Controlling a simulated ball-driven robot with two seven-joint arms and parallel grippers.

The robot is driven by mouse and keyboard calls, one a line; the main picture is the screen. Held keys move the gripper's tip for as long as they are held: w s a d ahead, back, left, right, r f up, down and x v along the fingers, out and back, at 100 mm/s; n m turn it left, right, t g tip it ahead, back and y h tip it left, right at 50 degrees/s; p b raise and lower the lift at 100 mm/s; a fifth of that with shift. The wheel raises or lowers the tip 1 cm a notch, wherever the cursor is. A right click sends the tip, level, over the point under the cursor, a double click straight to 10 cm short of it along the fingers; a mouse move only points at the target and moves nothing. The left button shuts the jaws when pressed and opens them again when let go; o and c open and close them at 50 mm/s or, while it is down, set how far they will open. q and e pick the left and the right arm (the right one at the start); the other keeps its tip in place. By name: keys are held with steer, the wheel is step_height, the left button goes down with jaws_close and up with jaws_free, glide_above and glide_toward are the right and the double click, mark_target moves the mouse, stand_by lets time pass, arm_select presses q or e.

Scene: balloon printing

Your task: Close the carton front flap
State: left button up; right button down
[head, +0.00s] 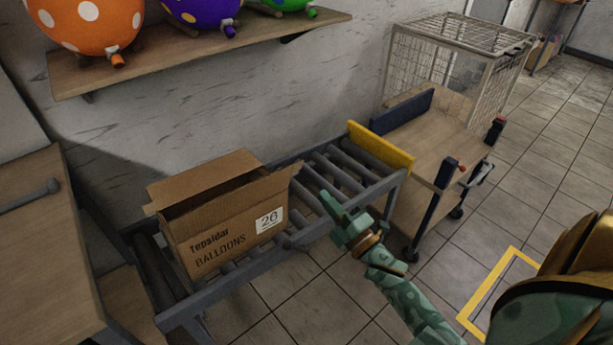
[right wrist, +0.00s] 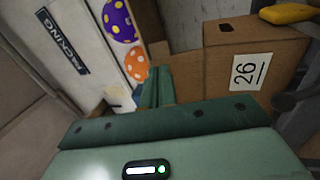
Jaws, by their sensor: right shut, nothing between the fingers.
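The cardboard carton (head: 225,240) stands on the roller conveyor, with "Tepsidar BALLOONS" and a "26" label on its front. A dark gap shows along its top, with flap panels at the back and the right end. I cannot clearly make out the front flap's position. My right gripper (head: 331,203) is shut and empty, to the right of the carton in front of the conveyor, apart from the carton in the head view. In the right wrist view, its fingers (right wrist: 155,86) show beside the carton (right wrist: 210,65); contact cannot be told there. My left gripper is not in view.
The roller conveyor (head: 322,167) ends at a yellow stop (head: 380,147). A wheeled wooden cart (head: 432,130) and a wire cage (head: 455,55) stand beyond. A shelf (head: 165,52) with balloons hangs above. A wooden table (head: 45,250) is at left. Floor at front right is open.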

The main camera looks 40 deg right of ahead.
mark_target(299, 167)
steer(key=x, duration=0.8)
steer(key=shift+b, duration=0.3)
